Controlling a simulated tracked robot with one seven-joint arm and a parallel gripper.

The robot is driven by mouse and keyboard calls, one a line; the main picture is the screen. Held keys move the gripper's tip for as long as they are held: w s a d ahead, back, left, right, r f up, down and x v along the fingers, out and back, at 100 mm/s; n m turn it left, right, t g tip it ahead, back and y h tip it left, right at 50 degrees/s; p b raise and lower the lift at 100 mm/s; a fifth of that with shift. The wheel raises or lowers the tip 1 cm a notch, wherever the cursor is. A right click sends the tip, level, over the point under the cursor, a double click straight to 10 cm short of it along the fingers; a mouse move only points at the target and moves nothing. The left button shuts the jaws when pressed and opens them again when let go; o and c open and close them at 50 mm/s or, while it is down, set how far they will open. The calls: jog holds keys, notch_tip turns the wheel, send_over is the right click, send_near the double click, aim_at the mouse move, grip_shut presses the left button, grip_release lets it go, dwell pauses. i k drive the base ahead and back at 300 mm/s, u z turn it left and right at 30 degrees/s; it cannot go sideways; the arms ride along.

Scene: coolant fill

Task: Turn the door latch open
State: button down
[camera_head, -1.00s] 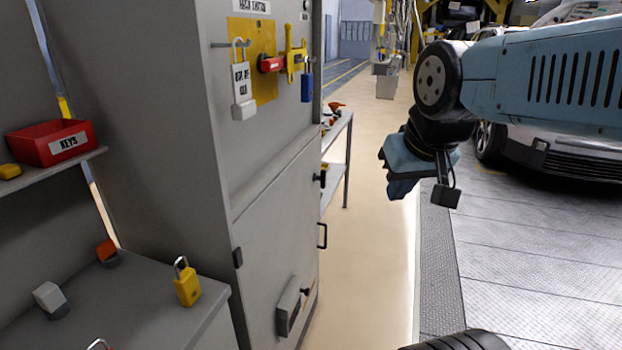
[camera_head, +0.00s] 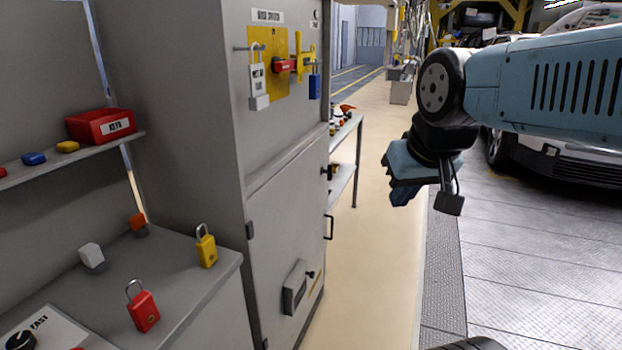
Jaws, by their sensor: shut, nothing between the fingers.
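The grey cabinet (camera_head: 282,205) stands left of centre, its lower door shut. A small black latch-like knob (camera_head: 327,172) sticks out at the right edge of the cabinet front, at the height of the lower door's top. A black bar handle (camera_head: 329,227) is below it. Which one is the door latch I cannot tell for certain. My gripper (camera_head: 397,187) hangs to the right of both, apart from the cabinet and touching nothing visible. Its blue fingers point down-left and are shut and empty.
A yellow panel (camera_head: 267,52) holds a red switch handle and padlocks. A grey box (camera_head: 294,287) juts from the lower door. A bench (camera_head: 185,290) with yellow and red padlocks (camera_head: 142,310) stands left. A shelf cart (camera_head: 343,178) is behind the cabinet. The aisle floor (camera_head: 375,270) is clear.

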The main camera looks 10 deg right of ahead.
aim_at(328, 171)
jog(key=k, duration=0.5)
jog(key=z, duration=0.2)
jog(key=i, duration=0.85)
jog(key=u, duration=0.15)
jog(key=k, duration=0.35)
jog(key=z, duration=0.4)
jog(key=i, duration=1.5)
jog(key=u, duration=0.6)
